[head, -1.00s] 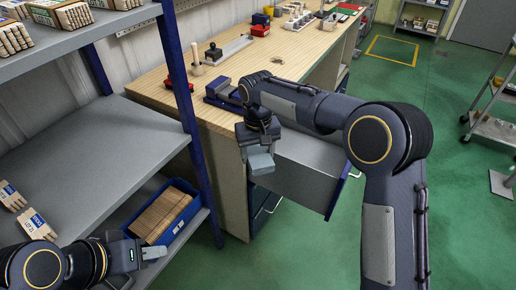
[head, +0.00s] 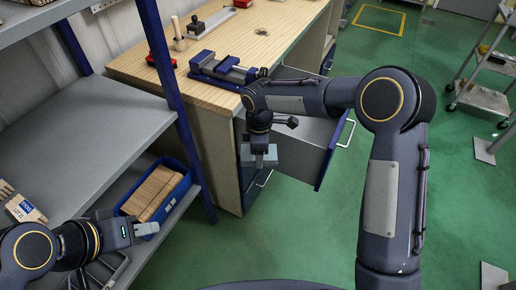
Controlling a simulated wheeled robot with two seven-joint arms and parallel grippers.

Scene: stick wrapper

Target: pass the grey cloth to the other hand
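I cannot make out a separate grey cloth anywhere in the head view. My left gripper (head: 146,229) is at the lower left, beside the blue bin on the low shelf. Its pale grey fingertips point right and nothing clearly hangs from them. My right gripper (head: 263,157) points down in front of the bench, by the open drawer. Its pale grey fingertips look like one block; whether they hold anything does not show. The two grippers are well apart.
A blue bin (head: 154,194) with brown pieces stands on the low shelf. A blue shelf post (head: 175,105) rises between the shelves and the wooden bench (head: 283,30). A drawer (head: 325,165) is pulled out. A blue vise (head: 222,69) sits on the bench. Green floor is clear below.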

